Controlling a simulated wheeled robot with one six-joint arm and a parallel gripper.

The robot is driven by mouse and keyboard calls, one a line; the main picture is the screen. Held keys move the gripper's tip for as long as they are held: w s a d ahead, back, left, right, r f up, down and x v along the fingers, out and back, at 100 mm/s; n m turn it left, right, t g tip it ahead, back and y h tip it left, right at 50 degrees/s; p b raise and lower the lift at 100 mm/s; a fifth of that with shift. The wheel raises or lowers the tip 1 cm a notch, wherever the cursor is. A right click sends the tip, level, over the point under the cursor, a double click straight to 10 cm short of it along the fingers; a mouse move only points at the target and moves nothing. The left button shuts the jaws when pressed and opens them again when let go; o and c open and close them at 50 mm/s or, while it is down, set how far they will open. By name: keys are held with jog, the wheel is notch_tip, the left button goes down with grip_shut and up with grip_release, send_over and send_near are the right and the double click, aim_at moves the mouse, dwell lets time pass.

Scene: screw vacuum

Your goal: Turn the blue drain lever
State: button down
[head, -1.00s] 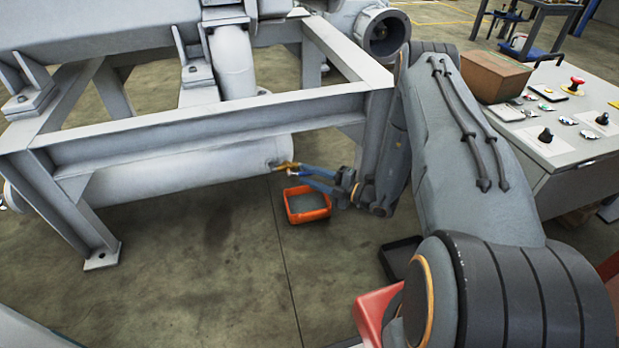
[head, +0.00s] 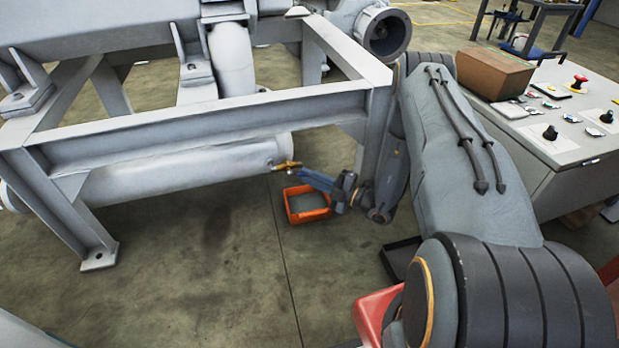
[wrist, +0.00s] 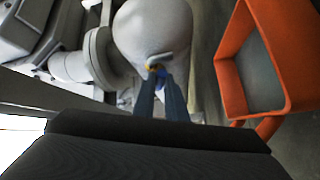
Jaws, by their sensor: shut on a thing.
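A brass drain valve (head: 287,165) sticks out of the end of the white horizontal cylinder (head: 190,168) under the frame. In the wrist view the blue lever (wrist: 161,73) shows as a small patch between my fingertips, just below the brass fitting. My gripper (head: 303,172) reaches in from the right at the valve, and its jaws are shut on the blue lever. The fingertips also show in the wrist view (wrist: 161,80). The fingers hide most of the lever, and in the head view I cannot make it out.
An orange bin (head: 307,214) stands on the floor below the valve, close under my gripper. A grey steel frame (head: 215,125) surrounds the cylinder, with a leg close to my arm. A control desk (head: 560,135) with a brown box (head: 495,74) stands at the right.

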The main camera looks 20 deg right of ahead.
jog(key=c, duration=1.8)
grip_release()
jog(key=shift+p+v, duration=1.55)
jog(key=shift+v, duration=2.4)
